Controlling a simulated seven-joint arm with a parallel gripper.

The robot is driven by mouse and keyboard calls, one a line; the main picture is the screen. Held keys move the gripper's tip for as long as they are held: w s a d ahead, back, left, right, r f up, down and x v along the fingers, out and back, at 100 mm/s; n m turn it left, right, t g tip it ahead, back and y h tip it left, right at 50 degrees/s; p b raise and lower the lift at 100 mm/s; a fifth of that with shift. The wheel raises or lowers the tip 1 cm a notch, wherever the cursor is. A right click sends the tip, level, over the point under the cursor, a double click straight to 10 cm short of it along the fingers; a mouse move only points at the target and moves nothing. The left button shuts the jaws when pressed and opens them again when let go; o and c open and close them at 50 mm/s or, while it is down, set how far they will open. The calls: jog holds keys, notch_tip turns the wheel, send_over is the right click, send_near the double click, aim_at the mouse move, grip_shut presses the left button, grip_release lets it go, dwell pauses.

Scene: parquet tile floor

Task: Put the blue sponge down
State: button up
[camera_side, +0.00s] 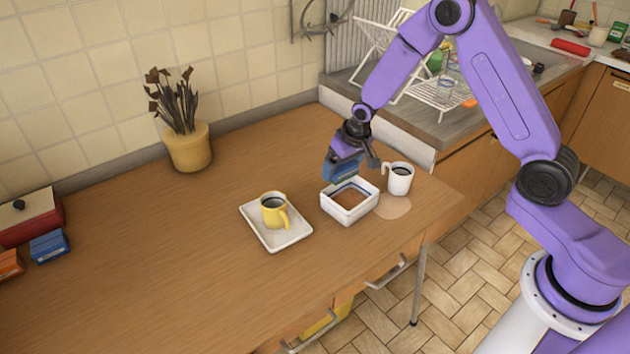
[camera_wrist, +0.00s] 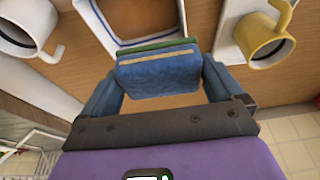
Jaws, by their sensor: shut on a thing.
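The blue sponge (camera_wrist: 158,76) has a pale stripe and a green edge in the wrist view. My gripper (camera_wrist: 160,84) is shut on it, with one finger at each end. In the side view my gripper (camera_side: 352,157) holds the sponge (camera_side: 341,168) in the air, just above and behind the white square box (camera_side: 346,217). The sponge is partly hidden there by my fingers. The box also shows at the top of the wrist view (camera_wrist: 101,24), with a blue line inside its rim and a brown inside.
A white mug (camera_side: 398,180) stands close to the right of the box, beside a pale round patch (camera_side: 394,207). A yellow mug (camera_side: 272,210) sits on a white tray (camera_side: 283,242) to the left. The wooden table is clear further left, before a plant pot (camera_side: 189,148).

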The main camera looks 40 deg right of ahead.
jog(key=w+f, duration=0.3)
jog(key=w, duration=0.3)
send_over(313, 186)
jog(key=s, duration=0.1)
jog(key=f, duration=0.5)
jog(key=shift+s+f, duration=0.1)
jog(key=shift+s, duration=0.1)
jog(key=shift+w+f, duration=0.15)
jog(key=shift+f, duration=1.55)
jog(key=shift+f, duration=0.2)
jog(key=o, duration=0.6)
jog(key=shift+c, duration=0.2)
jog(key=shift+r, duration=0.2)
